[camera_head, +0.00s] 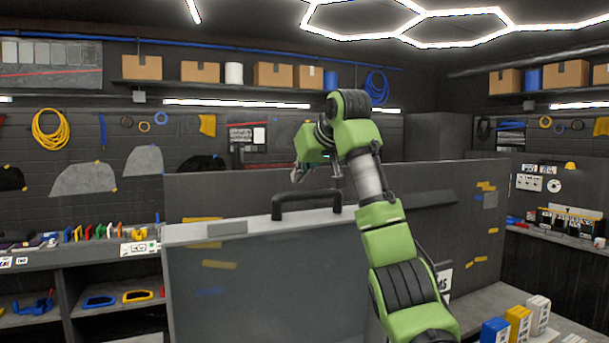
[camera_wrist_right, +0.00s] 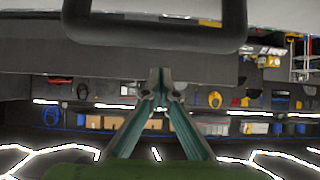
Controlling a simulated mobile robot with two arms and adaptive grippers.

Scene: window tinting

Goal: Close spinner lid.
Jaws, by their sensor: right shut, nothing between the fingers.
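The spinner lid (camera_head: 265,270) looks like a large grey panel standing raised in front of me in the head view, with a pale top edge. A black bar handle (camera_head: 307,198) sits on that top edge. My right gripper (camera_head: 297,175) hangs just above and behind the handle, apart from it as far as I can see. Its fingers are shut and empty. In the right wrist view the handle (camera_wrist_right: 155,38) crosses the top, and the closed fingertips (camera_wrist_right: 160,80) point towards it. My left gripper is not in view.
Dark spinner walls (camera_head: 450,230) stand behind and right of the lid. A bench with small coloured tools (camera_head: 105,232) is at the left. Blue, yellow and white boxes (camera_head: 518,322) stand at the lower right. Shelves with cardboard boxes (camera_head: 142,67) line the wall.

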